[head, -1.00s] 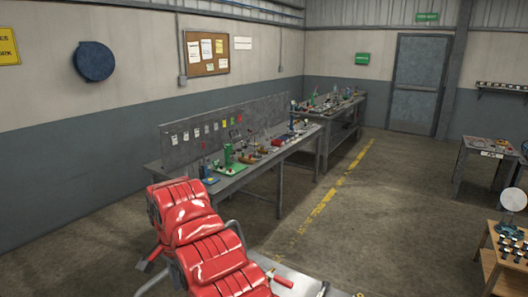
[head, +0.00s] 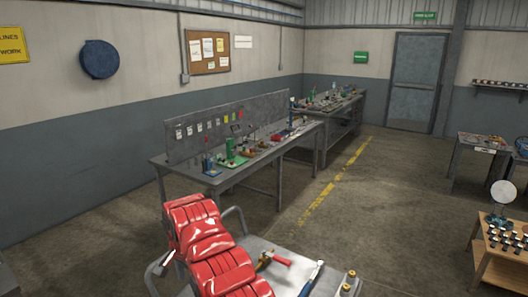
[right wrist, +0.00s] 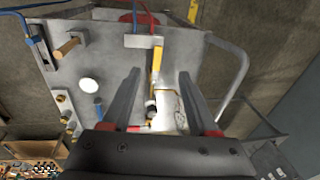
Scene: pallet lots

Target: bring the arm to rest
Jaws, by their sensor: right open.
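My right gripper (right wrist: 158,85) is open in the right wrist view. Its two grey fingers stand apart above a grey cart top (right wrist: 115,70), with nothing held between them. Whether the fingers touch anything is hard to tell. A yellow-and-black tool (right wrist: 156,72) and a pale yellowish patch show beyond and between the fingers. In the head view, my red-covered arm rises at the lower middle and hides part of the cart top (head: 335,270); the gripper itself is mostly hidden there. My left gripper is not in view.
On the cart lie a red-handled tool (head: 275,261), a blue-handled tool (head: 312,279) and brass pieces (head: 348,281). A cart rail (right wrist: 240,70) runs beside my gripper. A cluttered workbench (head: 225,178) stands beyond. Open floor (head: 385,220) lies to the right.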

